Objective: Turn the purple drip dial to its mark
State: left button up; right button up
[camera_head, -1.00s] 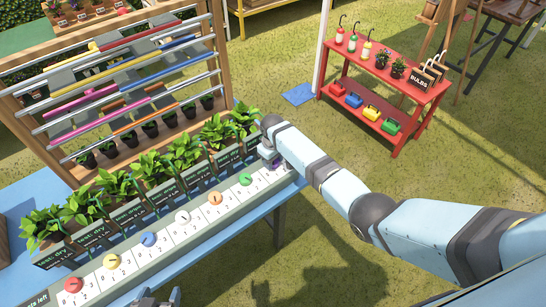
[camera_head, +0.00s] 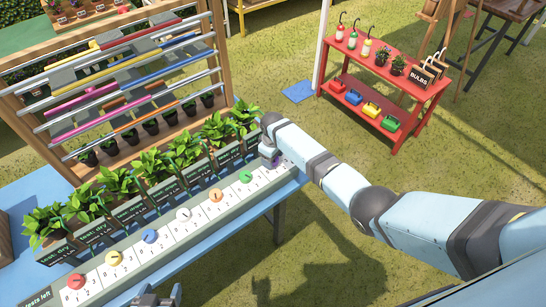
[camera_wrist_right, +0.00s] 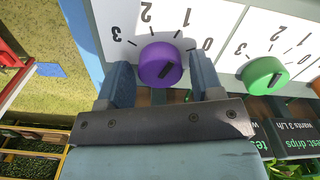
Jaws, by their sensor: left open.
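The purple dial (camera_wrist_right: 160,64) sits on a white panel with a scale from 0 to 3. It carries a dark line, but I cannot tell which end points at the scale. My right gripper (camera_wrist_right: 162,68) has one finger on each side of the dial, with thin gaps showing. In the head view this gripper (camera_head: 270,156) is at the far right end of the dial row and mostly covers the purple dial (camera_head: 278,161). My left gripper (camera_head: 156,299) is open and empty at the bottom edge, partly cut off, in front of the row.
A green dial (camera_wrist_right: 265,75) is beside the purple one, with orange, white, blue, yellow and red dials (camera_head: 76,282) further along. Potted plants (camera_head: 182,150) with labels stand directly behind the panel. A wooden rack (camera_head: 225,60) rises behind them. A red shelf (camera_head: 385,75) stands apart.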

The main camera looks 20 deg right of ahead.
jog(key=shift+o, duration=0.5)
notch_tip(320, 180, up, 14)
dwell(0.3)
jog(key=shift+f, duration=0.1)
jog(key=s+f+t, duration=0.1)
jog(key=s+f, duration=0.1)
jog(key=f, duration=0.1)
jog(key=s+f, duration=0.3)
jog(key=s+a+f+m+t+y, duration=0.1)
jog(key=s+f, duration=0.2)
jog(key=shift+f+t, duration=0.3)
jog(key=s+f+m+t+y, duration=0.1)
jog(key=s+f+t, duration=0.15)
jog(key=s, duration=0.55)
jog(key=s+f+m+t+y, duration=0.1)
jog(key=s+f+t, duration=0.15)
jog(key=s, duration=0.65)
jog(key=s+r+t, duration=0.1)
jog(key=s+r, duration=0.1)
jog(key=s, duration=0.3)
jog(key=s+d+r+m+t, duration=0.1)
jog(key=s+r+t, duration=0.1)
jog(key=s+r, duration=0.1)
jog(key=shift+s+d+r, duration=0.3)
jog(key=shift+s+r, duration=0.05)
jog(key=shift+s, duration=0.55)
